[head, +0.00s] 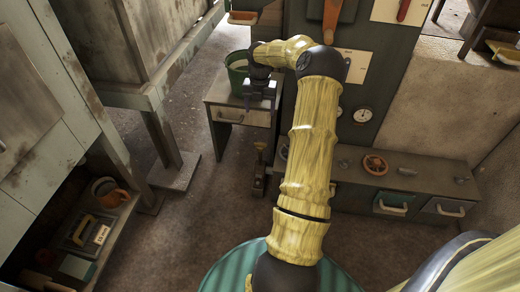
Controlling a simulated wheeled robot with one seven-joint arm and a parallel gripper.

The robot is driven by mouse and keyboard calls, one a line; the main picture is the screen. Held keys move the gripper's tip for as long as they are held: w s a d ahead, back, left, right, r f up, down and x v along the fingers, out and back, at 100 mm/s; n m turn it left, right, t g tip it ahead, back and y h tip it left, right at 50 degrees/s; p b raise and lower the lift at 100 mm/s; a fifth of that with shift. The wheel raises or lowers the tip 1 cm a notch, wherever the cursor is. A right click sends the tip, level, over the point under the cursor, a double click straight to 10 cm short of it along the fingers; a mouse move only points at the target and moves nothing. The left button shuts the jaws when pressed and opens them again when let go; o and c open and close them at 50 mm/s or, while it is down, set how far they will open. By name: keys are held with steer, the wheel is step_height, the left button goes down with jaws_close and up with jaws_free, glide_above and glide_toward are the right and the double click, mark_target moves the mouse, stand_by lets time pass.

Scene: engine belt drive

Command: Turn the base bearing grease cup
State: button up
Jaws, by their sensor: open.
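No part can be clearly identified as the base bearing grease cup. A small dark upright fitting with a brass-coloured top (260,155) stands low beside the dark cabinet; it is too small to tell whether it is the cup. My gripper (260,98) is at the end of the yellow arm, pointing down over the small table (228,117), right of a green bucket (238,72). It is open, and no held thing shows. My arm covers part of the cabinet and panel behind it.
A low cabinet (420,178) carries an orange handwheel (375,164) and has drawers with handles. A tall panel above it has gauges (362,115) and an orange lever (331,18). Left are a workbench and a shelf with a toolbox (88,233). Bare floor (205,215) lies between.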

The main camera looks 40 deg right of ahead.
mark_target(260, 143)
steer(key=shift+s+d, duration=0.1)
steer(key=shift+d, duration=0.05)
step_height(260, 143, down, 18)
steer(key=b, duration=1)
steer(key=shift+r, duration=0.25)
steer(key=c, duration=1)
